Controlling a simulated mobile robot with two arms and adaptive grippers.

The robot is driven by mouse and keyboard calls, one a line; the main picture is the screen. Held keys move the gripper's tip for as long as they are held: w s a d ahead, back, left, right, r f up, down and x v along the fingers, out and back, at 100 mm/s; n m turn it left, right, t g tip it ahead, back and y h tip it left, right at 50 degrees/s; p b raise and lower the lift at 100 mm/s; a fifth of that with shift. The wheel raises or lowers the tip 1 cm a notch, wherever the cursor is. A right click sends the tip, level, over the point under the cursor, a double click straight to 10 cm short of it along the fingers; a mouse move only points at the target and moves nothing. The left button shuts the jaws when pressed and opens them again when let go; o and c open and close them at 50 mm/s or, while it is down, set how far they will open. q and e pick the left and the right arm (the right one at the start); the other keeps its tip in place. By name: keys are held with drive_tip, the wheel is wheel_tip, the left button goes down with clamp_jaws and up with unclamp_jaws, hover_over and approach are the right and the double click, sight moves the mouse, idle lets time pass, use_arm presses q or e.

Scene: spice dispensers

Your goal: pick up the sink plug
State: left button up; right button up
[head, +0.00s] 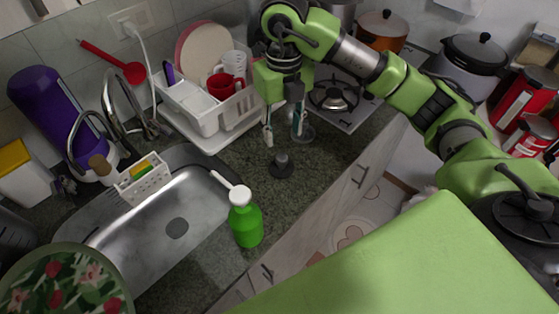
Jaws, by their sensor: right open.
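The sink plug (282,164), small and dark with a knob on top, sits on the dark granite counter to the right of the sink. My right gripper (283,137) points down a little above it in the head view. Its two fingers are spread apart with nothing between them, and the plug lies below the gap. I cannot tell the exact height of the fingertips over the plug. My left gripper is not in view.
A green soap bottle (245,219) stands between the sink (140,235) and the counter's front edge. A white dish rack (203,113) with cups is behind left of my gripper. A stove burner (334,93) is behind right. Counter around the plug is clear.

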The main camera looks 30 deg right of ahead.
sight(282, 157)
drive_tip(key=f, duration=0.2)
drive_tip(key=f+p, duration=0.1)
drive_tip(key=shift+s+f, duration=0.15)
drive_tip(key=shift+s, duration=0.15)
drive_tip(key=shift+w+f, duration=0.15)
drive_tip(key=shift+f, duration=0.45)
drive_tip(key=shift+w+f, duration=0.15)
drive_tip(key=shift+f, duration=0.6)
wheel_tip(282, 157, down, 4)
drive_tip(key=p, duration=0.2)
drive_tip(key=shift+w+a+f+p, duration=0.1)
drive_tip(key=shift+p, duration=0.3)
drive_tip(key=shift+f, duration=0.45)
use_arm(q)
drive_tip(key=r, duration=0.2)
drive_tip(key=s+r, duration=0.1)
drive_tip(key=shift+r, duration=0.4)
use_arm(e)
clamp_jaws()
